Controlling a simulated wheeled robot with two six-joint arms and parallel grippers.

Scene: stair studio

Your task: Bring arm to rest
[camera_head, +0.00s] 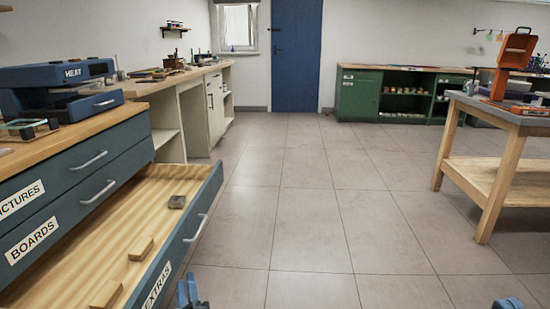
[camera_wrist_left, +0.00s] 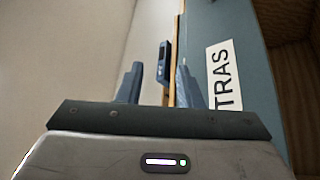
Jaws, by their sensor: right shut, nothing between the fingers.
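My left gripper (camera_head: 190,293) shows at the bottom edge of the head view, just right of the open drawer's front. In the left wrist view its two blue fingers (camera_wrist_left: 158,85) stand apart with no object clearly held. The drawer front with the EXTRAS label (camera_wrist_left: 222,75) is close on the right side there. My right gripper (camera_head: 507,303) only just shows at the bottom right of the head view; it is shut and empty, and most of it is cut off.
A wooden workbench (camera_head: 488,180) with an orange machine (camera_head: 511,60) is at the right. The tiled floor (camera_head: 300,215) between is clear to the blue door (camera_head: 296,55).

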